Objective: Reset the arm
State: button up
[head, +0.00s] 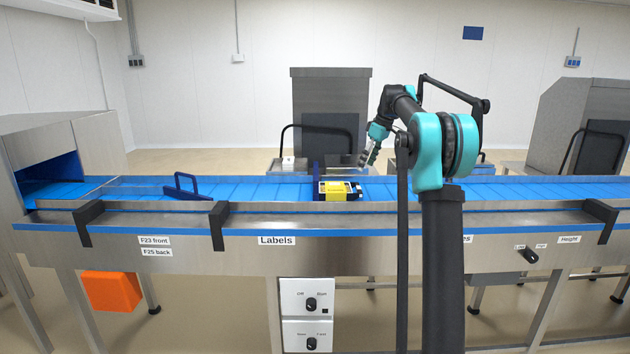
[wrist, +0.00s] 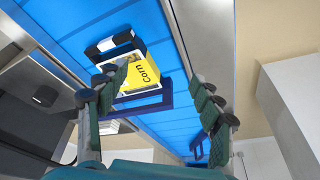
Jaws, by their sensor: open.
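My gripper (head: 369,158) is held above the blue conveyor belt (head: 255,190), at the end of my bent teal and black arm. In the wrist view my gripper (wrist: 165,98) has its two fingers spread wide, with nothing between them. A yellow pack with black ends (head: 338,190) lies on the belt, below and to the left of my gripper. In the wrist view this pack (wrist: 142,78) reads "Corn" and lies beside a dark blue frame (wrist: 168,98). The gripper is apart from the pack.
A blue upright guide (head: 186,184) stands on the belt further left. A metal tunnel housing (head: 60,145) covers the belt's left end. Metal rails edge the belt, with black clamps (head: 218,225) at the front. A grey machine (head: 330,105) stands behind. The air above the belt is largely free.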

jog(key=s+f+m+h, duration=0.1)
jog(key=s+f+m, duration=0.2)
jog(key=s+f, duration=0.7)
jog(key=s+f+m+t+h, duration=0.1)
jog(key=s+f+m, duration=0.3)
jog(key=s, duration=1.8)
jog(key=s+f+m+t+h, duration=0.1)
jog(key=s+f+m, duration=0.3)
jog(key=s+f, duration=1.1)
jog(key=shift+s+f, duration=0.3)
jog(key=shift+s, duration=0.55)
jog(key=shift+d, duration=0.1)
